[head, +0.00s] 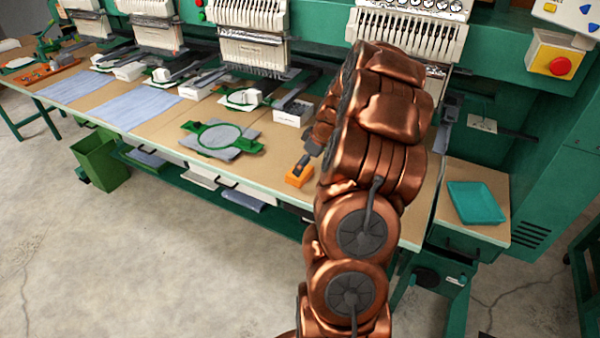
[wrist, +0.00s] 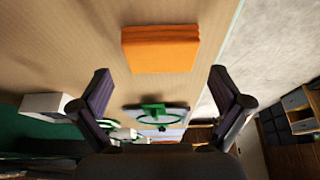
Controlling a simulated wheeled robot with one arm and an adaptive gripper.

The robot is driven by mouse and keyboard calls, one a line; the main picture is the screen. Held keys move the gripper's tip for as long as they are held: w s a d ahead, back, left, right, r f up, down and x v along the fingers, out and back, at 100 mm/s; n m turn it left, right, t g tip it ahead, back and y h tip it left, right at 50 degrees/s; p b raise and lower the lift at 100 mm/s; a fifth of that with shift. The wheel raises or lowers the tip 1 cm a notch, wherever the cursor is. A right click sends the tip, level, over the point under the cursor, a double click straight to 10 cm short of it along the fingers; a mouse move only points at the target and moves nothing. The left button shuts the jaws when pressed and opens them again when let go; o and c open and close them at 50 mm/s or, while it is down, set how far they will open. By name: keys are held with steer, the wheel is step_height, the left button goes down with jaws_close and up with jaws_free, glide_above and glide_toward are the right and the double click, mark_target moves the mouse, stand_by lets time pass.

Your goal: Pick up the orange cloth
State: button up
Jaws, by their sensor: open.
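The orange cloth (wrist: 160,49) is a folded, flat-topped block on the tan table, ahead of my fingers in the wrist view. In the head view the cloth (head: 299,177) lies near the table's front edge, just left of my arm, with a dark fingertip above it. My gripper (wrist: 160,92) is open and empty, its two dark fingers spread to either side below the cloth in the wrist view, not touching it there. In the head view most of my gripper is hidden behind my copper-coloured arm.
A green embroidery hoop (head: 221,138) on grey fabric lies left of the cloth. A white box (head: 293,112) stands behind it, below the embroidery machines (head: 253,40). A teal tray (head: 476,202) sits on a side surface at right. A green bin (head: 101,160) stands on the floor.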

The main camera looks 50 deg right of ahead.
steer(key=shift+p+x, duration=0.9)
steer(key=shift+x, duration=1.35)
steer(key=shift+w, duration=0.1)
steer(key=c, duration=0.7)
steer(key=shift+r, duration=0.1)
steer(key=shift+r+b, duration=1)
steer(key=shift+r, duration=0.7)
steer(key=s+a+r+b, duration=0.1)
steer(key=s+a+b, duration=0.3)
steer(key=s+a, duration=0.6)
steer(key=a, duration=0.2)
steer(key=shift+a+r, duration=0.2)
steer(key=shift+a, duration=0.15)
